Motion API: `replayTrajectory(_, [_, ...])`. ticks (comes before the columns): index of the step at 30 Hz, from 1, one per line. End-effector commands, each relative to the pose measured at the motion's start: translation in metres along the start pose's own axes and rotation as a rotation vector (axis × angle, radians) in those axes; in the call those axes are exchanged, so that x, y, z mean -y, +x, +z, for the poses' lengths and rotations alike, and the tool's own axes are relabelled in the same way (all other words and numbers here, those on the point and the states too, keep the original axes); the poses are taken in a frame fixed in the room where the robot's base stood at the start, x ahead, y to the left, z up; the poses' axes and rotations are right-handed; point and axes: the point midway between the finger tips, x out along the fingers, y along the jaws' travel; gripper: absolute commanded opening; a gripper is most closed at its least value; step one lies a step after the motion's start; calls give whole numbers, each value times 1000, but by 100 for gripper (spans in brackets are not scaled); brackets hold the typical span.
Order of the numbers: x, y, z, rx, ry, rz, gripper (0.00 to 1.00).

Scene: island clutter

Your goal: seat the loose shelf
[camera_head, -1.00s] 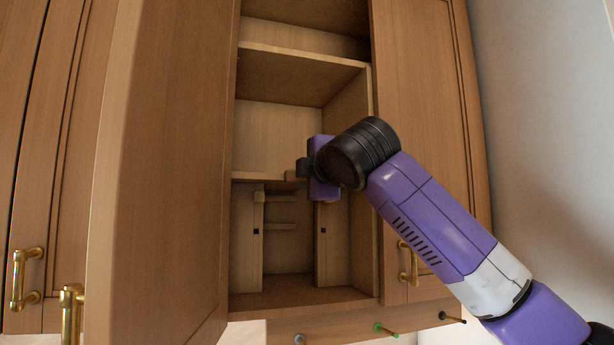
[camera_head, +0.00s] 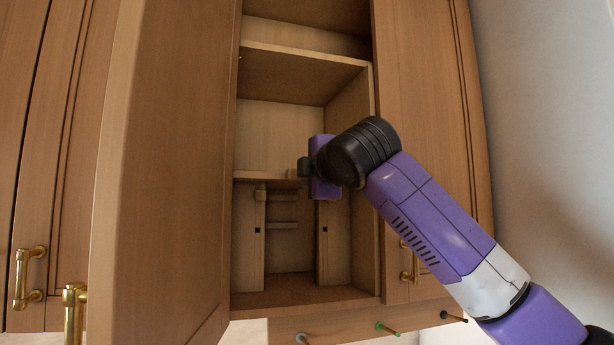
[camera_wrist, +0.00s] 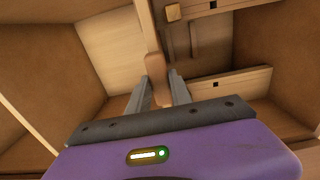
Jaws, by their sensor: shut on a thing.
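The loose shelf (camera_head: 262,175) is a light wooden board inside the open middle cabinet, with its front edge facing me. My gripper (camera_head: 299,170) is at the right part of that front edge. In the wrist view my gripper (camera_wrist: 160,95) is shut on a narrow wooden tab at the shelf's front edge (camera_wrist: 152,40). The shelf lies above two upright slotted rails, a left rail (camera_head: 257,240) and a right rail (camera_head: 323,245). A small wooden block (camera_head: 260,195) sticks out at the top of the left rail. My wrist hides the shelf's right end, so I cannot tell how it rests there.
A fixed upper shelf (camera_head: 300,57) is above. The open door (camera_head: 165,170) stands close on the left, and a closed door (camera_head: 430,130) is on the right. The lower compartment is clear at the front.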

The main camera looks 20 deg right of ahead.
Motion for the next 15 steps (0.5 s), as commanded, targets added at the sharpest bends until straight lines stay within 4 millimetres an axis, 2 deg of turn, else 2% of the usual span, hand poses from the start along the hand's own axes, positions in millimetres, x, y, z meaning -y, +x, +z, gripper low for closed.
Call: replayTrajectory(15, [5,-1,0,-1,-1,5,0])
